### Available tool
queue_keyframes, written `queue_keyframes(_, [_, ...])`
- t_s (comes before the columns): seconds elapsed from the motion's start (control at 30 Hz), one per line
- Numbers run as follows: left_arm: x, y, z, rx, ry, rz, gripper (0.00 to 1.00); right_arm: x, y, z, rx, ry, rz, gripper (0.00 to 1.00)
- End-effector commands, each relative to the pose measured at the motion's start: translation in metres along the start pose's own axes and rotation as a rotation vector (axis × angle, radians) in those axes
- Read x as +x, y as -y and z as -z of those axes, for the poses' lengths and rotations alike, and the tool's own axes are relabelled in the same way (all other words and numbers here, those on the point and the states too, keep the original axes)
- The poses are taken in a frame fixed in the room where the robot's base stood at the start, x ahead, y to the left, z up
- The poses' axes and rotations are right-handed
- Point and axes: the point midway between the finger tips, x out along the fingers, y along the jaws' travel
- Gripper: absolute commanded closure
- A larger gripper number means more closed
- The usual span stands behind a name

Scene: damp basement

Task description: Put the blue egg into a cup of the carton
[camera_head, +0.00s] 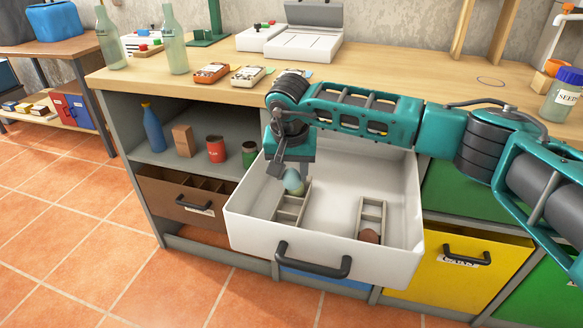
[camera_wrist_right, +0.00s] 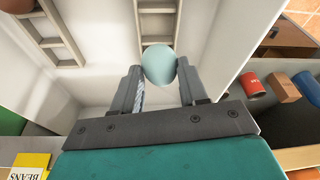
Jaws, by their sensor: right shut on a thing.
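The pale blue egg (camera_head: 293,182) is held between the fingers of my right gripper (camera_head: 284,170), above the left part of an open white drawer. In the right wrist view the blue egg (camera_wrist_right: 159,65) sits between the two fingertips. A beige carton (camera_head: 292,207) with open cups lies in the drawer below the egg; its near end shows just beyond the egg in the wrist view (camera_wrist_right: 156,22). A second similar rack (camera_head: 372,213) lies to the right in the drawer, with a brown egg (camera_head: 369,236) at its near end. My left gripper is not in view.
The white drawer (camera_head: 237,225) has walls on all sides and a dark handle (camera_head: 312,262) in front. Its middle floor is bare. The wooden worktop (camera_head: 400,80) lies behind, with bottles and boxes. Cans (camera_head: 216,148) stand on a shelf at left.

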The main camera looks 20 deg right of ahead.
Motion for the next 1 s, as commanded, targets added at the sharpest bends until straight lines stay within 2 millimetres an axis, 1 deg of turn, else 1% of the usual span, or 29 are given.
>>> queue_keyframes(1.0, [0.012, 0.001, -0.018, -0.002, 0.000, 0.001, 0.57, 0.031, 0.000, -0.009, 0.000, 0.000, 0.000, 0.68])
